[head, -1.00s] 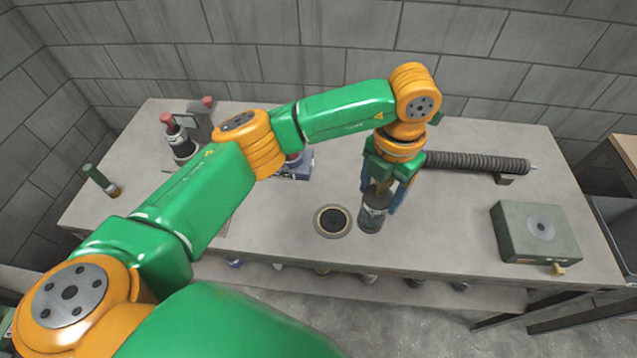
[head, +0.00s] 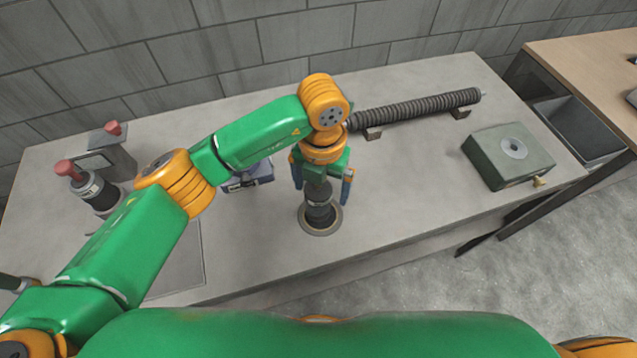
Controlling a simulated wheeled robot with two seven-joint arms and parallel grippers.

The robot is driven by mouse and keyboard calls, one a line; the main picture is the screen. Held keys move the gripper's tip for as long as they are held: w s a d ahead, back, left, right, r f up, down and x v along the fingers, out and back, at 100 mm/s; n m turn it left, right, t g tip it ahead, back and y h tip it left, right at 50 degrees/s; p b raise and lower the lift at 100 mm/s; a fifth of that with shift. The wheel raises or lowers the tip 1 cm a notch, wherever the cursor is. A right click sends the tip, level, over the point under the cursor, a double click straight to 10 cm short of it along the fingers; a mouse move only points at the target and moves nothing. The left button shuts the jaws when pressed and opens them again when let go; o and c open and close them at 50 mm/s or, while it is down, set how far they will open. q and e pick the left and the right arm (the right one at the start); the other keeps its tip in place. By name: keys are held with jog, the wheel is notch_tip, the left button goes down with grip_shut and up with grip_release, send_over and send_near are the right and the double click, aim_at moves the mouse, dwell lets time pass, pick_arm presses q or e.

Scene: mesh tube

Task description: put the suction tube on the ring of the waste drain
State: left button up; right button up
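The suction tube (head: 320,208), a short dark cylinder with a paler band, stands about upright on the waste drain. The drain's ring (head: 306,227) is a pale flat ring in the grey bench top, showing around the tube's foot. The tube hides most of the drain opening. Whether it is exactly centred I cannot tell. My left gripper (head: 322,188) is above the tube, pointing down. Its two blue fingers are spread wide, one on each side of the tube's top, with gaps to it. My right gripper is out of view.
A ribbed hose (head: 420,108) lies on brackets at the back. A green box (head: 510,152) with a round disc sits at the right. A red-topped device (head: 97,190) and a blue item (head: 247,178) are at the left. The bench is clear right of the drain.

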pick_arm(q)
jog(key=shift+s+d, duration=0.1)
jog(key=shift+d, duration=0.05)
jog(key=shift+a, duration=0.2)
jog(key=shift+w+r, duration=0.2)
jog(key=shift+r, duration=0.25)
notch_tip(320, 180, up, 11)
jog(key=shift+s+r+b, duration=0.1)
jog(key=shift+b, duration=0.7)
